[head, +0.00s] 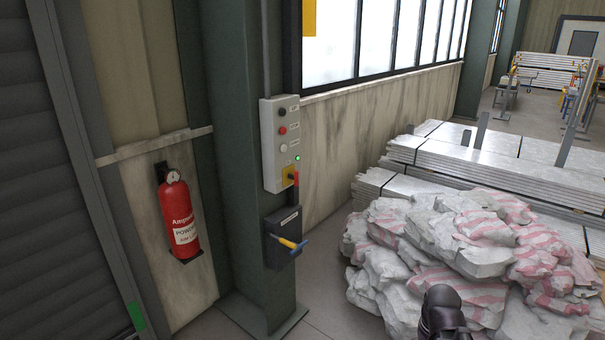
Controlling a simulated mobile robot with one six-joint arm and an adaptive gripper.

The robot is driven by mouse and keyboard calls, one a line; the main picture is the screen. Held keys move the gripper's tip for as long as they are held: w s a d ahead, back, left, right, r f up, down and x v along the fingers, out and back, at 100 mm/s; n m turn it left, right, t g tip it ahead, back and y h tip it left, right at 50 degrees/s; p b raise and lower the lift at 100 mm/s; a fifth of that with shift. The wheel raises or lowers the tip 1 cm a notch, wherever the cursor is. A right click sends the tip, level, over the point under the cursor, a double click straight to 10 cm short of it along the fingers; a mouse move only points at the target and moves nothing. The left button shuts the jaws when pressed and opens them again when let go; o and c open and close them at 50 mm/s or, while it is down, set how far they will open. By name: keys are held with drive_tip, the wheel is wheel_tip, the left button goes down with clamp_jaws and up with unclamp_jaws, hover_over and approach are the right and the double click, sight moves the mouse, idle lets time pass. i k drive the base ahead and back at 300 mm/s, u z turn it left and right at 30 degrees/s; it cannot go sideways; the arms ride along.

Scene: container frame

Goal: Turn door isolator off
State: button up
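A light grey control box (281,145) is fixed to the green column in the head view. It has a dark button, a red button and a pale button, and a lit green lamp (297,157). At its lower right corner is a red rotary handle (295,178) on a yellow plate, which looks like the isolator. The handle looks roughly upright; its exact angle and markings are too small to read. My gripper's fingers are not visible.
A dark rounded part, apparently of my arm, shows at the bottom right. A red fire extinguisher (180,217) hangs left of the column (236,130). A heap of white and pink sacks (470,235) and stacked metal sheets (490,160) fill the right. A strip of floor (335,300) is clear.

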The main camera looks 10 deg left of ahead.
sight(295, 176)
drive_tip(key=u, duration=0.05)
drive_tip(key=i, duration=1)
drive_tip(key=u, duration=0.35)
